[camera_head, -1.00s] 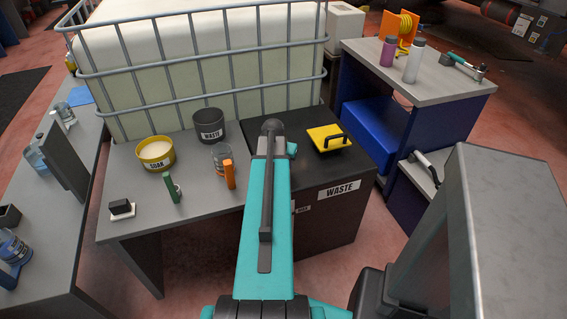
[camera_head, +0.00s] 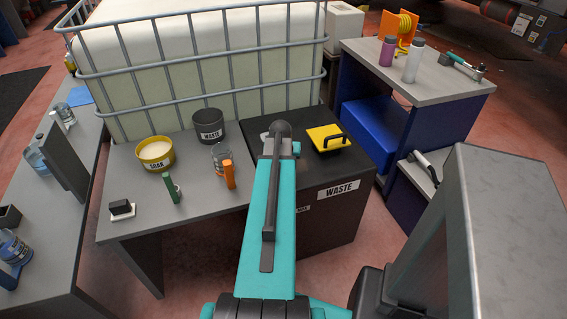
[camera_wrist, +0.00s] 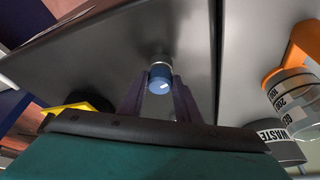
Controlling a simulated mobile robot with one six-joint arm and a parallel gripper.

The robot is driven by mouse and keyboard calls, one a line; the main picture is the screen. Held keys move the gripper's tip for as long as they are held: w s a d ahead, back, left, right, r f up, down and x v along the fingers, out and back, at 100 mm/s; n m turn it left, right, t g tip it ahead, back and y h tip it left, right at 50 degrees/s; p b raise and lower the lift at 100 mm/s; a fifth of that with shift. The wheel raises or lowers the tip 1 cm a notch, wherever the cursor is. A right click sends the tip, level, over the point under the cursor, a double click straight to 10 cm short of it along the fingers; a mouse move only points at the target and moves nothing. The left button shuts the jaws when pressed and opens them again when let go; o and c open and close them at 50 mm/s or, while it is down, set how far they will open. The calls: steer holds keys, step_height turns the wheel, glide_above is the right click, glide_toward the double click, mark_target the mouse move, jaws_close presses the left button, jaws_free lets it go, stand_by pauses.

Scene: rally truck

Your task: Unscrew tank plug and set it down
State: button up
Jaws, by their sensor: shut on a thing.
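A blue round cap with a white mark, which I take as the tank plug (camera_wrist: 160,78), shows in the wrist view, with a silver collar behind it. My gripper (camera_wrist: 160,92) is shut on it, one dark finger on each side. Whether the plug is still threaded in or free cannot be told. In the head view my own teal arm hides the gripper and plug. The large white tank (camera_head: 190,50) in its grey cage stands behind the bench.
The grey bench (camera_head: 125,175) holds a yellow SOAK tub (camera_head: 155,153), a dark WASTE pot (camera_head: 210,127), a glass jar (camera_head: 220,158) and small green and orange items.

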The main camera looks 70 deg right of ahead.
steer(key=shift+s+n+t, duration=0.1)
steer(key=shift+n+t, duration=0.2)
steer(key=shift+n, duration=0.3)
steer(key=shift+n, duration=0.4)
steer(key=o, duration=0.6)
steer(key=shift+m, duration=0.8)
